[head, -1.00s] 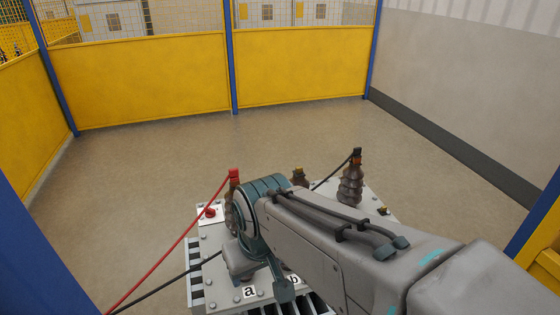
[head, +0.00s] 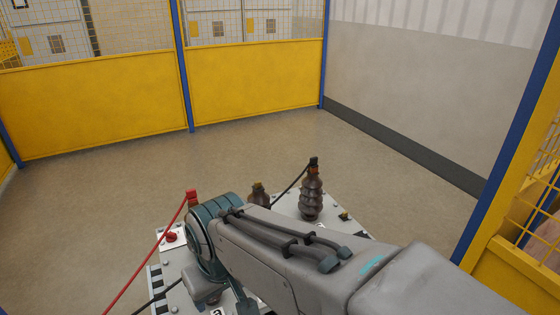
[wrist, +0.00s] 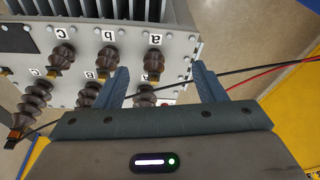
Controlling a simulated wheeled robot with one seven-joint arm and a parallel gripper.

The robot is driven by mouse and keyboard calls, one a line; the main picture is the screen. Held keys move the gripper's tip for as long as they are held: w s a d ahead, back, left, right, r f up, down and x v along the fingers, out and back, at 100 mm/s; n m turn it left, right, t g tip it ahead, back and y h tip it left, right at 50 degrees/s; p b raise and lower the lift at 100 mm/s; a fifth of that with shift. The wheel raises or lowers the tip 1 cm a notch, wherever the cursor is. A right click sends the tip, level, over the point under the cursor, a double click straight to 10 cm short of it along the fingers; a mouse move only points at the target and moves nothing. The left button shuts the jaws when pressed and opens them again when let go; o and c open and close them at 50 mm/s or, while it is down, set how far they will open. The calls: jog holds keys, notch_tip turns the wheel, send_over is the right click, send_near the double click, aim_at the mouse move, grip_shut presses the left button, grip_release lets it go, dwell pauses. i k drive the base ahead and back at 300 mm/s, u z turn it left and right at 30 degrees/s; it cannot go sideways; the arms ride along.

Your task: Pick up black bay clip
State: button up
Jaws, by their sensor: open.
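The black bay clip (head: 313,162) sits on top of a tall brown ribbed insulator (head: 311,195) at the back right of the grey transformer, with a black cable running from it. In the wrist view the black clip (wrist: 14,133) is at the far lower left, at the insulator's tip. My gripper (wrist: 163,82) is open and empty, its fingers pointing over the transformer lid. It is well to the right of the black clip in that view. In the head view my arm hides the gripper and part of the lid.
A red clip (head: 192,196) with a red cable is on the left insulator. Several shorter insulators (wrist: 107,60) stand on the lid beside lettered labels. Loose cables cross below my fingers. Yellow fence panels (head: 90,110) and a grey wall (head: 420,90) enclose open floor.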

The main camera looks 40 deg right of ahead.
aim_at(313, 161)
jog(key=u, duration=0.05)
jog(key=k, duration=1.1)
jog(key=z, duration=1.3)
jog(key=i, duration=1.15)
jog(key=u, duration=0.1)
